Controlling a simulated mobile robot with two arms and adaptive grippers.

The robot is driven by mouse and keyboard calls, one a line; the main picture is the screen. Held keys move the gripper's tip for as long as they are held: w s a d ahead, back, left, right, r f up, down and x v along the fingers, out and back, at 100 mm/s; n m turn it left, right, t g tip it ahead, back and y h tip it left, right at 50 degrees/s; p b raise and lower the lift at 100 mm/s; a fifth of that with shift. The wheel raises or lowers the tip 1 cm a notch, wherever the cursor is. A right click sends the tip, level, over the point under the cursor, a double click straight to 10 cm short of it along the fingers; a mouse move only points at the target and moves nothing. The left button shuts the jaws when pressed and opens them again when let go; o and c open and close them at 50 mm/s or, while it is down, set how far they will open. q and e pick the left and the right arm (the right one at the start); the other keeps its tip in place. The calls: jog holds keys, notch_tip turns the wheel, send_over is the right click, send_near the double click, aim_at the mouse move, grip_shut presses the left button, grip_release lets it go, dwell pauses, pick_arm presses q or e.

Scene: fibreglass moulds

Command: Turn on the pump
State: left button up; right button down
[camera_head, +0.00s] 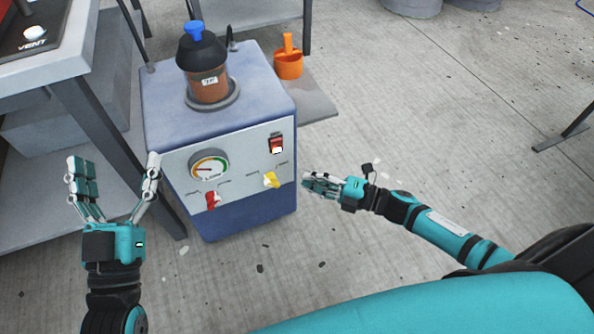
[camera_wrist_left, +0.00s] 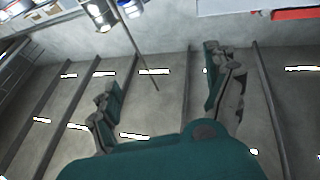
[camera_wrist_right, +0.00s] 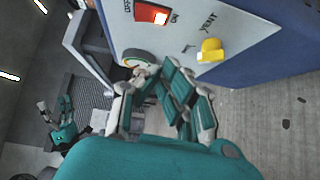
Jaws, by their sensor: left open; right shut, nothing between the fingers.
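The pump (camera_head: 222,128) is a blue box on the floor with a grey front panel. A red lit rocker switch (camera_head: 276,143) sits at the panel's upper right; it also shows in the right wrist view (camera_wrist_right: 152,14), between OFF and ON labels. The panel also has a round gauge (camera_head: 209,167), a red valve handle (camera_head: 212,200) and a yellow valve handle (camera_head: 270,180). My right gripper (camera_head: 308,183) is shut and empty, just right of the panel's edge, below the switch. My left gripper (camera_head: 112,170) is open and empty, left of the pump.
A dark bottle with a blue cap (camera_head: 206,70) stands on the pump's top. An orange cup (camera_head: 289,62) stands behind it on a low grey surface. A table (camera_head: 75,60) with a leg is at the left.

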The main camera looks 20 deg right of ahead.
pick_arm(q)
jog(key=shift+w+a+f+g+y, duration=0.1)
jog(key=shift+w+f+g+y, duration=0.2)
jog(key=shift+f, duration=0.35)
jog(key=shift+w+f+g+y, duration=0.1)
jog(key=shift+f+g, duration=0.3)
jog(key=shift+f, duration=0.2)
pick_arm(e)
jog(key=shift+f+v, duration=0.15)
jog(key=shift+v, duration=0.8)
jog(key=shift+f+v, duration=0.15)
jog(key=shift+v, duration=0.8)
jog(key=shift+a+r, duration=0.1)
